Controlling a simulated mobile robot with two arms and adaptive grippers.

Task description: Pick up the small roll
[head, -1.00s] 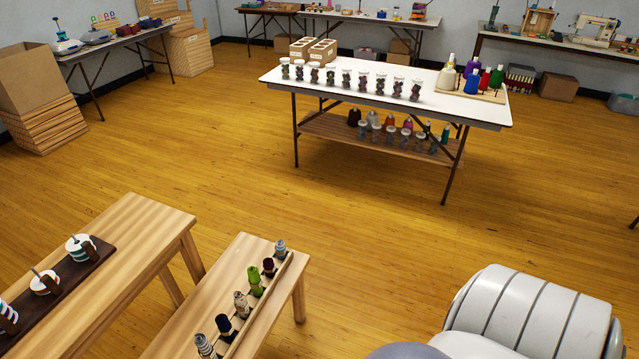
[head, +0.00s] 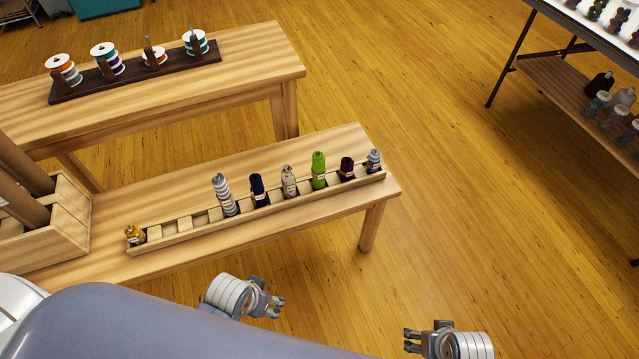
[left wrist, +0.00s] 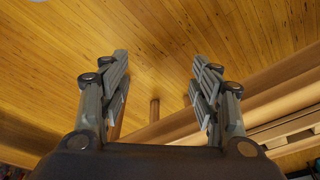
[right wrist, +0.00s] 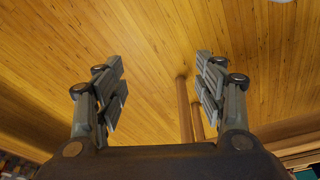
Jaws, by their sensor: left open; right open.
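Several ribbon rolls sit on the dark wooden rack (head: 134,79) on the far bench. The smallest is a low white and orange roll (head: 155,58) around a peg, third from the left. The larger rolls are an orange and grey one (head: 64,70), a green and purple one (head: 107,60) and a teal one (head: 196,44). My left gripper (head: 276,302) is open and empty in front of the near bench, far from the rack. My right gripper (head: 410,341) is open and empty further right. Both wrist views show parted fingers with nothing between them.
The near bench (head: 110,262) stands between my grippers and the rack. On it are a slotted wooden tray (head: 180,238) of several thread spools and a wooden box (head: 65,235) of brown tubes. A white table (head: 570,15) stands at the right. The floor between is clear.

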